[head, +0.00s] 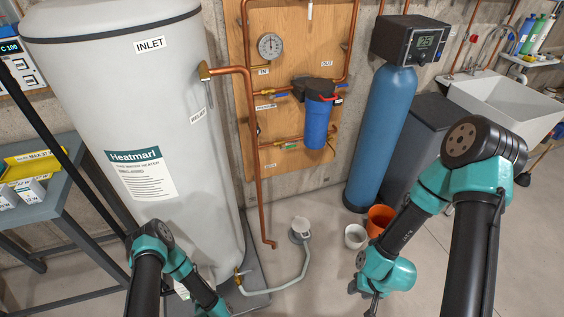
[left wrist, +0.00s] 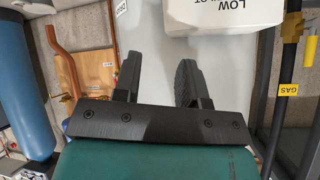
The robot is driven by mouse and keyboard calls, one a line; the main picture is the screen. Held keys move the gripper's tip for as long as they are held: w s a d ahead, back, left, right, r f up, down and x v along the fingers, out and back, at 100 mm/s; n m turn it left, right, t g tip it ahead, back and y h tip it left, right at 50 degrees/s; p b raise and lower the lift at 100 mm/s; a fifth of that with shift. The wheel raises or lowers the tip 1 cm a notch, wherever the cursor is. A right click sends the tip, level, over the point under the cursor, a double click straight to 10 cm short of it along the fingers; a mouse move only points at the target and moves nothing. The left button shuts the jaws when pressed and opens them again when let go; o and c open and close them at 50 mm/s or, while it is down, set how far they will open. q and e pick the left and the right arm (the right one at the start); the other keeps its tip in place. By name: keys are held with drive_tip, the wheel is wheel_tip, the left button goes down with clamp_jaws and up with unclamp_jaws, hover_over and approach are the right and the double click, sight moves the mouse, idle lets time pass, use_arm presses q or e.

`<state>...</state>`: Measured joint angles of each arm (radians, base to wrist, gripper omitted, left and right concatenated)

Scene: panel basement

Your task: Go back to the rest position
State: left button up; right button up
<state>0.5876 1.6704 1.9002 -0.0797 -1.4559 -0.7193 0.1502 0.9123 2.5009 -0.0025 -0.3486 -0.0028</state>
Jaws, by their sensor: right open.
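My right gripper (head: 366,294) hangs low at the lower middle right in the head view, with its dark jaws pointing down over the floor. It is open and I see nothing held in it. In the head view my left arm comes up from the bottom edge, and its gripper is out of the frame. In the left wrist view my left gripper (left wrist: 158,72) shows two black fingers spread apart with nothing between them. The white water heater (head: 130,110) stands behind the left arm, and its pale surface fills the background between the left fingers.
An orange bucket (head: 380,219) and a white bucket (head: 355,236) stand on the floor near my right arm. A blue tank (head: 383,140) stands behind them. A grey hose (head: 300,272) curves from the heater's drain. A workbench (head: 52,190) is at the left.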

use_arm(q)
drive_tip(key=w+d+r+n+g+h, duration=0.1)
drive_tip(key=d+r+g+h, duration=0.15)
drive_tip(key=r, duration=0.45)
drive_tip(key=w+d+r+g+h, duration=0.1)
drive_tip(key=w+d+r+h, duration=0.15)
drive_tip(key=r, duration=0.55)
drive_tip(key=s+d+r+g, duration=0.2)
drive_tip(key=s+r, duration=0.2)
drive_tip(key=r, duration=0.3)
drive_tip(key=s+d+r+n+g+h, duration=0.1)
drive_tip(key=s+d+r+g, duration=0.2)
drive_tip(key=r, duration=0.5)
drive_tip(key=shift+s+d, duration=0.35)
drive_tip(key=shift+s, duration=0.45)
drive_tip(key=shift+o, duration=0.3)
drive_tip(key=shift+g, duration=0.25)
